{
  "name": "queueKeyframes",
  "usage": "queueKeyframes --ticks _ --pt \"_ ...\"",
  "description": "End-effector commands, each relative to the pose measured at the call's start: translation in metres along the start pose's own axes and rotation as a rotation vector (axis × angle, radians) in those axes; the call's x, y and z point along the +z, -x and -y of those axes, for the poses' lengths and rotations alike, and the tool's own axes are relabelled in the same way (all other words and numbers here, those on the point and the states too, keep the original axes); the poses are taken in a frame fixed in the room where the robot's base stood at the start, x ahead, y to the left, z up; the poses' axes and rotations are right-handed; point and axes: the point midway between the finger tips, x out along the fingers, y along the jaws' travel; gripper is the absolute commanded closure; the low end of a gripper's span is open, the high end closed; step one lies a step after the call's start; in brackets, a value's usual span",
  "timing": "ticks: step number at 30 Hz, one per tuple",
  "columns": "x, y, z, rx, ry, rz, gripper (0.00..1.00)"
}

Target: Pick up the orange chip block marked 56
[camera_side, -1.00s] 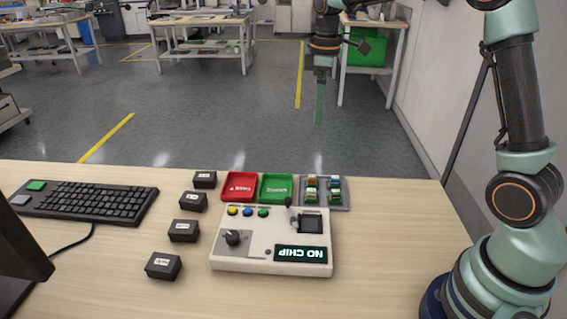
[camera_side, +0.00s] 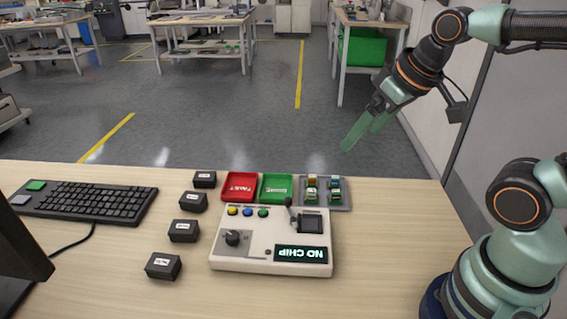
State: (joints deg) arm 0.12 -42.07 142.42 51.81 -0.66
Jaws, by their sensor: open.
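Several small chip blocks (camera_side: 312,182) stand in the grey tray (camera_side: 347,204) at the back of the table. They show patches of orange-red, green, blue and white. They are too small for me to read a 56 or to tell which one is the orange block. My gripper (camera_side: 361,139) is open and empty, with two long green fingers. It hangs above and behind the tray, to its right, pointing down to the left and clear of everything.
A red tray (camera_side: 226,196) and a green tray (camera_side: 265,196) stand left of the grey tray. In front is a white tester (camera_side: 222,262) with a lever, showing NO CHIP. Several black labelled boxes (camera_side: 183,236) and a keyboard (camera_side: 95,203) are at left.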

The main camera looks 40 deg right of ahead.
Motion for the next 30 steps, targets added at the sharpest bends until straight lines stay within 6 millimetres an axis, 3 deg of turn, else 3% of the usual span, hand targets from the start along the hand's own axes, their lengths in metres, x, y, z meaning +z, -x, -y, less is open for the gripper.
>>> queueKeyframes --ticks 14,17,30 --pt "0.0027 -0.0004 0.0007 -0.001 -0.011 -0.006 0.0" --pt "0.0026 -0.0004 0.0007 -0.001 -0.01 -0.006 0.34" --pt "-0.0048 -0.0019 -0.0013 0.002 0.018 0.016 0.35"
